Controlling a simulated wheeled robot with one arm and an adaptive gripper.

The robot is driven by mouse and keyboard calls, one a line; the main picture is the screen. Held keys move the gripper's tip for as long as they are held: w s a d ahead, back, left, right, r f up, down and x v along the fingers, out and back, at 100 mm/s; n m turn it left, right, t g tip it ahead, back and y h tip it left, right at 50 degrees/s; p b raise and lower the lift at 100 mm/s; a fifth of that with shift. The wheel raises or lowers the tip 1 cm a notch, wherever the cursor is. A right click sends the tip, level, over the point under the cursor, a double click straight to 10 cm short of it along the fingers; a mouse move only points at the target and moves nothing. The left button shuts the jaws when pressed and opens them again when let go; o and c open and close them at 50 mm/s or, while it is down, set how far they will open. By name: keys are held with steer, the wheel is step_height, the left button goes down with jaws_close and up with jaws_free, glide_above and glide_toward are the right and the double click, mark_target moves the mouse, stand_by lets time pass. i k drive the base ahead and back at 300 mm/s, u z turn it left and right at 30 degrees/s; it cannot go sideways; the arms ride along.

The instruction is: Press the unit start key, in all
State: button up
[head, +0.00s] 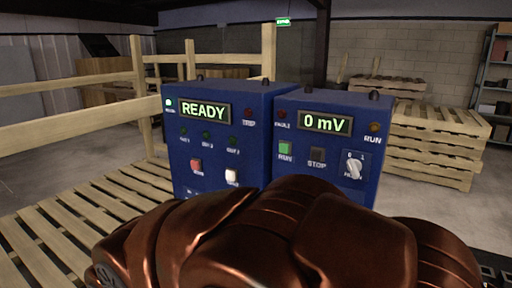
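Two blue control boxes stand side by side. The left box (254,150) has a lit display (203,112) reading READY, a lit lamp (169,103), a red key (196,166) and a white key (232,176). The right box (372,128) has a display (325,123) reading 0 mV, a green key (285,148), a dark key (317,156) labelled STOP and a white rotary knob (353,165). The small labels are too blurred to read surely, so I cannot tell which is the unit start key. My copper-coloured arm covers the bottom centre. My gripper is not visible.
A wooden slatted pallet (75,225) lies at the left, with a wooden rail frame (138,90) behind it. Stacked pallets (432,145) stand behind the boxes at the right, near a metal shelf (492,80). My arm hides the area below the boxes.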

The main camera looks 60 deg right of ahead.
mark_target(284, 148)
steer(key=z, duration=1.55)
steer(key=k, duration=0.35)
steer(key=z, duration=0.45)
steer(key=i, duration=0.5)
